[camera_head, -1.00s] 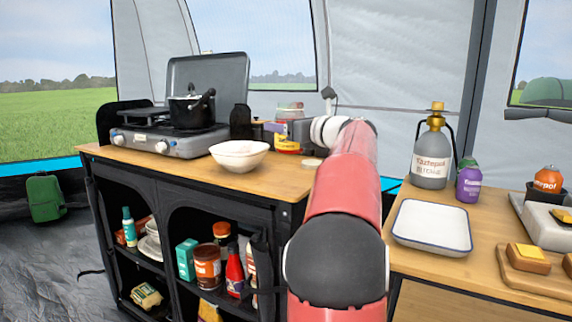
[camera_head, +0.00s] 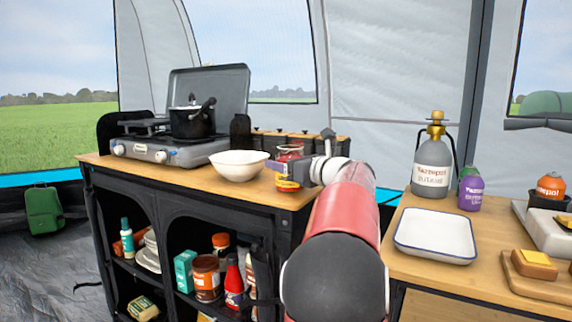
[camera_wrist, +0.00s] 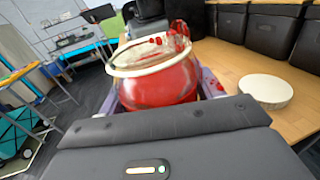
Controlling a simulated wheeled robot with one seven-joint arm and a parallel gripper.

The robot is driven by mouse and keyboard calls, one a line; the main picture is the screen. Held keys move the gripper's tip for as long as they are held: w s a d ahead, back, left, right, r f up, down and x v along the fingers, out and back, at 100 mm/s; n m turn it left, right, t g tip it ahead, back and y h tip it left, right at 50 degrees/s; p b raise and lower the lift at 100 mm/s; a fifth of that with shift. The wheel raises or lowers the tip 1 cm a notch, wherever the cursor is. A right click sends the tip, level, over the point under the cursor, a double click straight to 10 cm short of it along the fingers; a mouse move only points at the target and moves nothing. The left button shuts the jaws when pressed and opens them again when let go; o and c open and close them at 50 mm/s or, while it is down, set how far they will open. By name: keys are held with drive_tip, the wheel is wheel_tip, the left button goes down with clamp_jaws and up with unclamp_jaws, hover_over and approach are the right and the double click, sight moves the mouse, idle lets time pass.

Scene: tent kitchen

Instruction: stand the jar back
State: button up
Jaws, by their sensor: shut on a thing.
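The glass jar (camera_head: 289,152) holds red contents and shows near the right end of the cabinet top. In the wrist view the jar (camera_wrist: 158,85) has a pale open rim with red smears on it, and its mouth faces up. My gripper (camera_head: 284,168) is shut on the jar, with a purple finger on each side of it. I cannot tell whether the jar's base touches the wooden top. A round pale lid (camera_wrist: 266,90) lies flat on the wood to the right of the jar in the wrist view; my arm hides it in the head view.
A white bowl (camera_head: 238,164) stands left of the jar. Several dark canisters (camera_head: 300,140) line the back, and the stove with a black pot (camera_head: 191,122) is further left. A white tray (camera_head: 435,236) lies on the right table. Open wood shows around the lid.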

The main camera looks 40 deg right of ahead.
drive_tip(key=shift+f, duration=0.1)
drive_tip(key=o, duration=1.4)
drive_tip(key=shift+o, duration=0.2)
